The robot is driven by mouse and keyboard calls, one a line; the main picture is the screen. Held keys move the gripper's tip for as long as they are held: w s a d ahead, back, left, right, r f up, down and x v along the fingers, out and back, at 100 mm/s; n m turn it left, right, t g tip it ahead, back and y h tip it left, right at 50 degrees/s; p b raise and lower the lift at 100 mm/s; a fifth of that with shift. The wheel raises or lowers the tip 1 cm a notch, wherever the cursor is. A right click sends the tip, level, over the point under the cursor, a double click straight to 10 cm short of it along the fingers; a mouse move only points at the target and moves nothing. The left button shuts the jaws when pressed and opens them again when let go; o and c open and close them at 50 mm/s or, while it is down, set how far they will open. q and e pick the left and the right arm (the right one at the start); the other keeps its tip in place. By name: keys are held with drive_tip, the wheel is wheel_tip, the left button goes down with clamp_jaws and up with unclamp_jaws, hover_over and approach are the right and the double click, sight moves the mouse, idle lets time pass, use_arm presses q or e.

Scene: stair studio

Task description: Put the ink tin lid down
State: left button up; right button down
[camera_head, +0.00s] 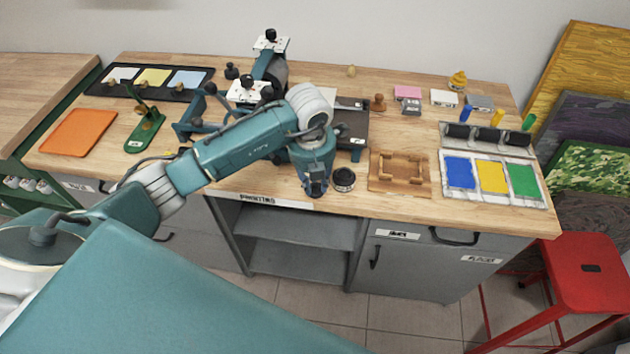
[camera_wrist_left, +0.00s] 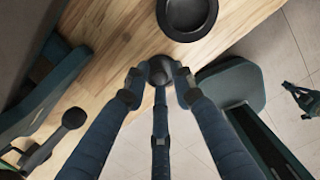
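My left gripper (camera_head: 316,190) points down at the front edge of the bench, just left of a small round black ink tin (camera_head: 343,179). In the left wrist view the black tin (camera_wrist_left: 188,14) shows a raised round rim with a dark grey middle; it stands apart from the fingers. The fingertips (camera_wrist_left: 158,74) are bent in towards each other around a small dark rounded shape. I cannot make out a separate lid on the bench. My right gripper is out of view.
A wooden tray (camera_head: 400,186) lies right of the tin, with an ink tray of blue, yellow and green (camera_head: 450,196) further right. A dark press (camera_head: 350,118) stands behind the gripper. An open shelf (camera_head: 290,227) is below the edge. A red stool (camera_head: 580,270) stands at right.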

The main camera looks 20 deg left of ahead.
sight(313, 194)
use_arm(q)
drive_tip(key=shift+r, duration=0.4)
wheel_tip(313, 194, up, 12)
drive_tip(key=s+b, duration=0.1)
drive_tip(key=b, duration=0.2)
drive_tip(key=shift+s+f, duration=0.25)
